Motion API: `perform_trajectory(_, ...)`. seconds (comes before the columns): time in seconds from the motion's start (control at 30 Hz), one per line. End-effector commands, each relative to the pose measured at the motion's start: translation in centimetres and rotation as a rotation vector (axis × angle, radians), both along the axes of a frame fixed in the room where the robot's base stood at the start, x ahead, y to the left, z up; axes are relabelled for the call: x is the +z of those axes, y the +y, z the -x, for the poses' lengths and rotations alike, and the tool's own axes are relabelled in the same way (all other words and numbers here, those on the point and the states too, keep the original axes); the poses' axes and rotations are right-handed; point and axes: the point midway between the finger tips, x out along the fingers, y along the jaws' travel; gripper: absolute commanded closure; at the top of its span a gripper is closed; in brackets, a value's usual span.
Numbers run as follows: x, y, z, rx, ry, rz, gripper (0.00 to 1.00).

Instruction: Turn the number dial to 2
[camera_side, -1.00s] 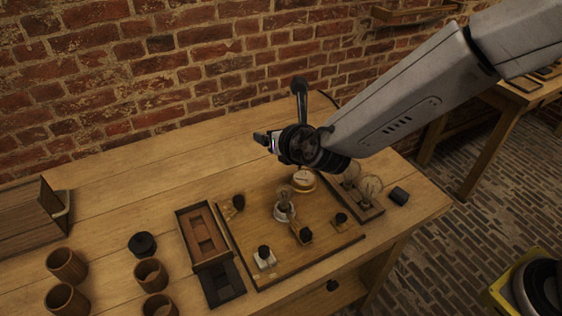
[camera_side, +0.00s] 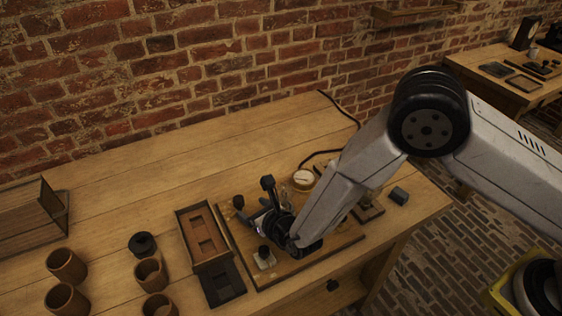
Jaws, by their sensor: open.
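A wooden board (camera_side: 237,263) on the bench carries several small fittings. A round white-faced gauge (camera_side: 304,178) is at its back edge, a dark knob (camera_side: 238,202) at its left, and a black-topped knob on a pale base (camera_side: 264,258) at its front. No numbers can be read, so I cannot tell which fitting is the number dial. My gripper (camera_side: 257,216) is open, low over the middle of the board, between the dark knob and the pale-based knob. Contact cannot be told. My gripper and arm hide the board's middle and right fittings.
A wooden tray (camera_side: 181,222) with a dark slab (camera_side: 222,284) lies left of the board. Several brown cups (camera_side: 67,265) and a black lid (camera_side: 142,244) stand further left.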

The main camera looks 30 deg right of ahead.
Motion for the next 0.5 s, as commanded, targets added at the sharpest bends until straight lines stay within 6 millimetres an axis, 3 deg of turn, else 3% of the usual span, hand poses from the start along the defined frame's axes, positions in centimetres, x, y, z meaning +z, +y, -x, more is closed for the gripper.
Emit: perform_trajectory(0.5, -0.65, 0.13, -0.72, -0.001, -0.001, -0.001, 0.21)
